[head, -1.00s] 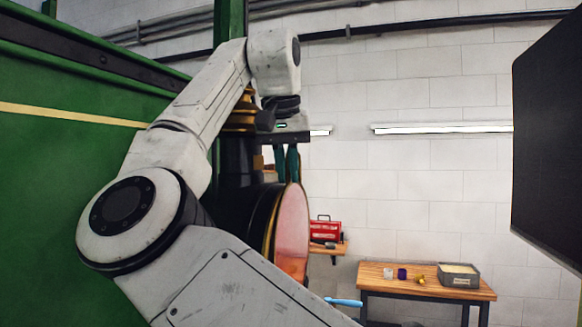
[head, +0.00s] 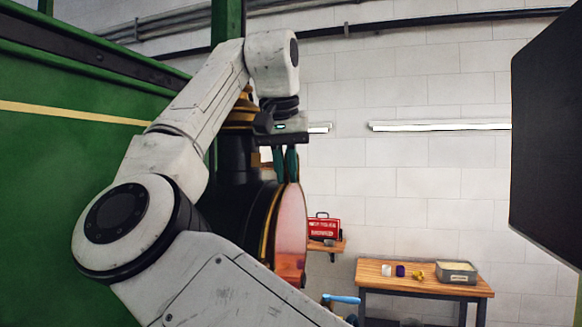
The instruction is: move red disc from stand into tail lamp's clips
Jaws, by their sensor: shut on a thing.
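The tail lamp (head: 262,222) is a dark round body with a brass rim, beside the green tram wall. The red disc (head: 292,232) shows as a glossy pinkish-red face seen nearly edge-on, in front of the lamp's rim and roughly parallel to it. My gripper (head: 287,180) points down from above, its dark green fingers shut on the disc's top edge. The clips cannot be made out, so I cannot tell whether the disc touches them. The stand is not clearly visible.
The green tram wall (head: 70,170) fills the left. A wooden bench (head: 420,285) with a grey tray (head: 457,280) and small items stands at the back right. A red box (head: 323,229) sits on a shelf. A dark panel (head: 548,140) hangs at the right edge.

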